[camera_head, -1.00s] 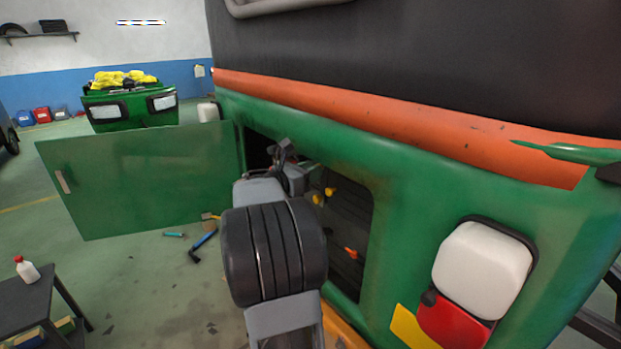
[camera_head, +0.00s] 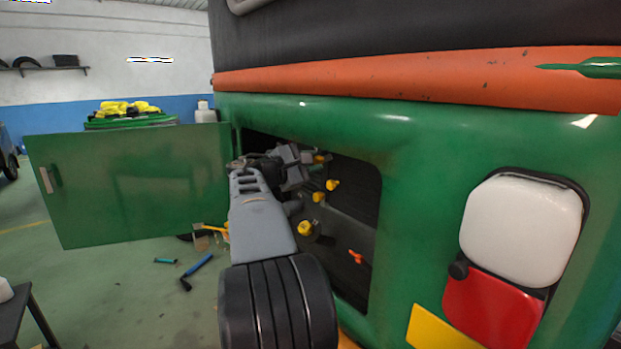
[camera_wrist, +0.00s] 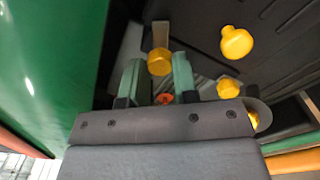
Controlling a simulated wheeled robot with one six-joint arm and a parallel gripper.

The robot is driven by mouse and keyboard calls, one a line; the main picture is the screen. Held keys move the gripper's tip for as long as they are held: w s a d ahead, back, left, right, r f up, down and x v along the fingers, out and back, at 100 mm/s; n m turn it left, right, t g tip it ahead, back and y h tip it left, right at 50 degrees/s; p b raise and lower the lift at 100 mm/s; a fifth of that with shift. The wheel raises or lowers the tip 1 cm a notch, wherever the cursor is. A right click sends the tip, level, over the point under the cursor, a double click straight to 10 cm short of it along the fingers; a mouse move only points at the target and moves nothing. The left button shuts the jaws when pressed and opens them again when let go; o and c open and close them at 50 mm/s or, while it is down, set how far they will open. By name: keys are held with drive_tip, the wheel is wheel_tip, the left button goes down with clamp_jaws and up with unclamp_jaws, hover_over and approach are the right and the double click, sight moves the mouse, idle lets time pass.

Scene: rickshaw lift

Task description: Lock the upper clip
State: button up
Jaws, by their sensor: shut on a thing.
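My gripper (camera_wrist: 158,80) reaches through the opening in the green body, in the upper part of the compartment. In the wrist view its two pale green fingers stand either side of a yellow knob (camera_wrist: 159,62), and it is shut on that knob. A tan bar shows just beyond the knob. Which part is the upper clip is not clear. Other yellow knobs sit in the compartment (camera_head: 332,185), (camera_head: 305,228); two show right of the fingers in the wrist view (camera_wrist: 236,42), (camera_wrist: 228,88).
The green door (camera_head: 130,185) stands open left of the opening. A white and red tail lamp (camera_head: 520,230) is further right. Tools (camera_head: 197,270) lie on the floor to the left.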

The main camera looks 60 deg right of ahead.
drive_tip(key=m+b, duration=0.3)
drive_tip(key=shift+f, duration=0.2)
drive_tip(key=shift+r+m+b, duration=0.15)
drive_tip(key=shift+m+b, duration=0.65)
drive_tip(key=shift+m, duration=0.3)
drive_tip(key=o, duration=0.9)
drive_tip(key=shift+o, duration=0.2)
drive_tip(key=v, duration=1.3)
drive_tip(key=shift+w+a+b, duration=0.2)
drive_tip(key=shift+a+b, duration=0.15)
drive_tip(key=shift+b, duration=0.05)
drive_tip(key=shift+r, duration=0.1)
